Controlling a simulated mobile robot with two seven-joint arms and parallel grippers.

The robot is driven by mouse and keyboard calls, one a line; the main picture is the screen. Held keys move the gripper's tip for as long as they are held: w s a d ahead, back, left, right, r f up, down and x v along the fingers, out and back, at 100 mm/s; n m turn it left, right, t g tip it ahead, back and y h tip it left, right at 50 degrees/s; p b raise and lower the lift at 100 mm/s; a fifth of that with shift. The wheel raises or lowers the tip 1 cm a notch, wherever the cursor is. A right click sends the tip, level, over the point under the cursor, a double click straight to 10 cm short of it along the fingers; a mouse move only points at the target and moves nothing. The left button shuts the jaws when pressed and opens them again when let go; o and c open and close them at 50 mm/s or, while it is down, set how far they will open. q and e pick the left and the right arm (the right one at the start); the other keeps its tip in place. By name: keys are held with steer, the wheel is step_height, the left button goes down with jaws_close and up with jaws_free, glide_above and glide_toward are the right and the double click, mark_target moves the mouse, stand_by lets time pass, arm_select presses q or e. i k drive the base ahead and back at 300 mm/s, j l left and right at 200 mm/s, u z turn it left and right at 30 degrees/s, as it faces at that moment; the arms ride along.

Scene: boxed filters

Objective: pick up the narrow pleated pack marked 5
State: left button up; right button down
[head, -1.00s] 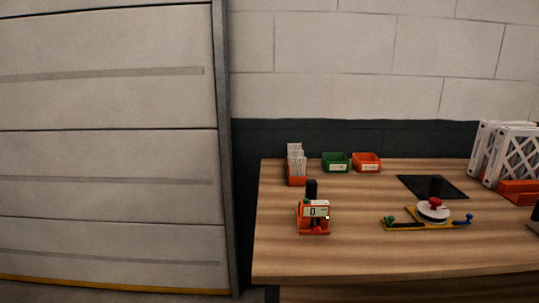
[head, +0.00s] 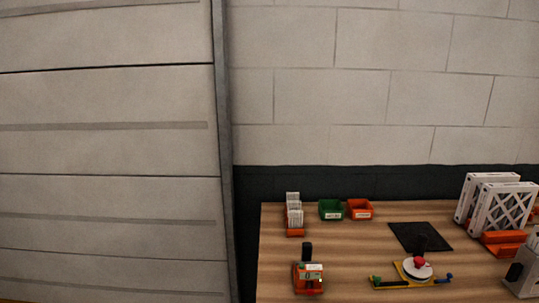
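Two white framed packs with lattice faces (head: 503,208) stand upright, one behind the other, at the right of the wooden table. An orange holder (head: 503,238) is at their lower front. No number 5 can be read on them, and I cannot tell which, if either, is the narrow pack. Neither of my grippers shows in the head view.
An orange rack of white cards (head: 294,211), a green bin (head: 331,209) and an orange bin (head: 359,209) line the table's back. In front are an orange device with a display (head: 309,278), a black mat (head: 409,236), a yellow-based fixture (head: 402,282) and a grey box (head: 524,266).

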mark_target(295, 217)
steer(key=i+l+u, duration=0.1)
steer(key=i+u, duration=0.2)
steer(key=u, duration=0.2)
steer(key=i+l+u, duration=0.15)
steer(key=u, duration=0.3)
steer(key=i, duration=0.1)
